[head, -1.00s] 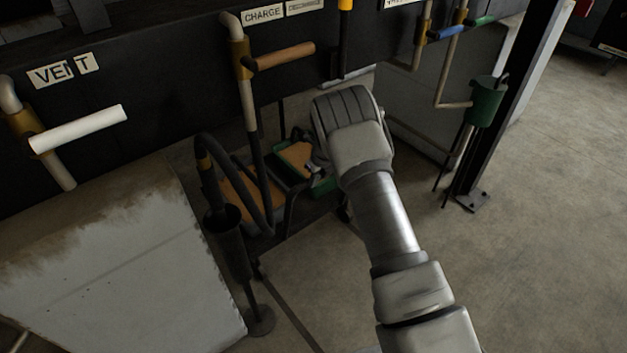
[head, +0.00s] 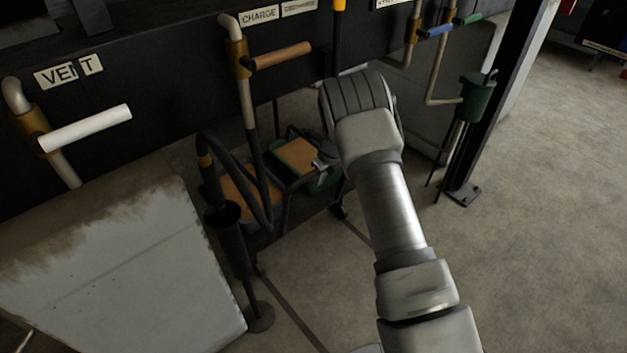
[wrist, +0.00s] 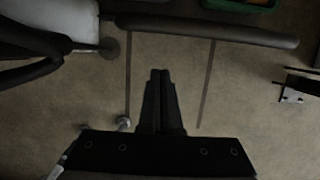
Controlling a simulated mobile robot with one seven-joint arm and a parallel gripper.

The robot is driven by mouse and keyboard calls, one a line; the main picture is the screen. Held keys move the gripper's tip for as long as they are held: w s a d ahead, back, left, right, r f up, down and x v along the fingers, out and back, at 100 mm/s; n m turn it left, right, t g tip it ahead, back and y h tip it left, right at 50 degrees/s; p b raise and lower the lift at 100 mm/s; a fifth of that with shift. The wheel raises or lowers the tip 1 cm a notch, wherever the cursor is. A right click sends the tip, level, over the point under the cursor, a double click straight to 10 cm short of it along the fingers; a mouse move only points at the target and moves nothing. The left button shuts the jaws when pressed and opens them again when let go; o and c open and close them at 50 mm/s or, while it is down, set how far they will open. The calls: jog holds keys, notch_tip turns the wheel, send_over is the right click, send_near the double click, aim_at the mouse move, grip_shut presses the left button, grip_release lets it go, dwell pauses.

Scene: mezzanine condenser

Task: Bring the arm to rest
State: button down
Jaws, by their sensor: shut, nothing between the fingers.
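My gripper (wrist: 160,75) shows in the wrist view with its two dark fingers together, shut and empty, over bare concrete floor. Nothing is seen in contact with the fingers.
A cart (head: 288,222) with orange and green trays stands left of my arm, and its dark handle bar (wrist: 215,32) crosses the wrist view. Valves with a white handle (head: 90,128) and an orange handle (head: 283,56) line the dark panel. A post (head: 480,130) stands right; open floor lies beyond.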

jog(key=s+d+r+n+t+p, duration=0.2)
jog(key=s+r+n, duration=0.55)
jog(key=r, duration=1.15)
jog(key=s+d+r+n+g+p, duration=0.1)
jog(key=s+r+n+p, duration=0.65)
jog(key=r, duration=1.15)
jog(key=s+d+r+n+p, duration=0.1)
jog(key=s+r+n, duration=0.2)
jog(key=s, duration=0.5)
jog(key=s+d+r+n+t+h+p, duration=0.1)
jog(key=s+r+n, duration=0.3)
jog(key=s, duration=0.5)
jog(key=s+d+r+n+h+p, duration=0.1)
jog(key=s+d+r+n, duration=0.1)
jog(key=s+r+n, duration=0.2)
jog(key=s+n, duration=0.2)
jog(key=s, duration=0.2)
jog(key=shift+s+n+t, duration=0.4)
jog(key=shift+d, duration=0.1)
